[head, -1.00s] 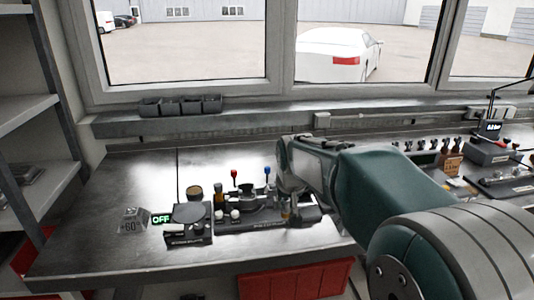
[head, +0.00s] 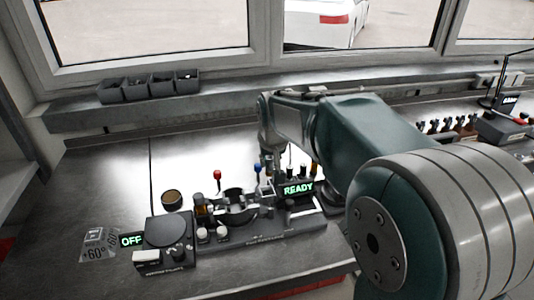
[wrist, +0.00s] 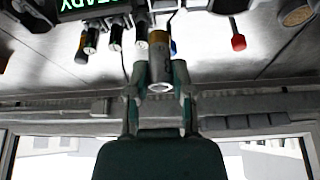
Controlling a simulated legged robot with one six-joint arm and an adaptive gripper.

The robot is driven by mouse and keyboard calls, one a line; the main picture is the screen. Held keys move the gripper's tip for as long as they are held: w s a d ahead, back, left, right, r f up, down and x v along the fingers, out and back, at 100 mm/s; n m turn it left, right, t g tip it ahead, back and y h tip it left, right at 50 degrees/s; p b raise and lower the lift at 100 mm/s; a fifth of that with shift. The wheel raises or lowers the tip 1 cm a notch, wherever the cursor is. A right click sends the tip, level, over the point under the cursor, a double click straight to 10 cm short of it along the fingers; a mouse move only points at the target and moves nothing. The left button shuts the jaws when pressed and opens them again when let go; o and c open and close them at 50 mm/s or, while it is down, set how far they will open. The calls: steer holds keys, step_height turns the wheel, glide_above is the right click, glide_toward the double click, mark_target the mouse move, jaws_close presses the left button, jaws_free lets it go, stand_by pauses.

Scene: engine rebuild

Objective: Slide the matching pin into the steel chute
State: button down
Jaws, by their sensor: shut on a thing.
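In the wrist view my gripper (wrist: 160,76) is shut on a short metal pin (wrist: 159,58) with a brass-coloured band and a pale, ring-like end. The fingers grip it from both sides. Several other pins (wrist: 115,38) with dark and silver parts stand beside it, under the green READY display (wrist: 92,4). In the head view my gripper is small and partly hidden by my wrist, above the bench fixture beside the READY display (head: 298,189). I cannot make out the steel chute for certain in either view.
The black fixture (head: 262,241) carries a round ring part (head: 237,207) and red (head: 217,175) and blue (head: 257,169) knobs. A unit with a round plate (head: 167,229) and an OFF display (head: 132,240) stands left. The bench behind is clear. Dark bins (head: 150,87) sit on the ledge.

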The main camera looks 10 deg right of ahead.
mark_target(269, 175)
steer(key=shift+s+f, duration=0.1)
steer(key=shift+f, duration=0.2)
steer(key=shift+a+f, duration=0.15)
steer(key=shift+f, duration=0.85)
steer(key=shift+a+f, duration=0.1)
steer(key=shift+f, duration=0.9)
steer(key=shift+a, duration=0.2)
steer(key=shift+d, duration=0.25)
steer(key=shift+a+f, duration=0.2)
steer(key=shift+f, duration=1)
stand_by(0.7)
steer(key=shift+c, duration=2.1)
jaws_free()
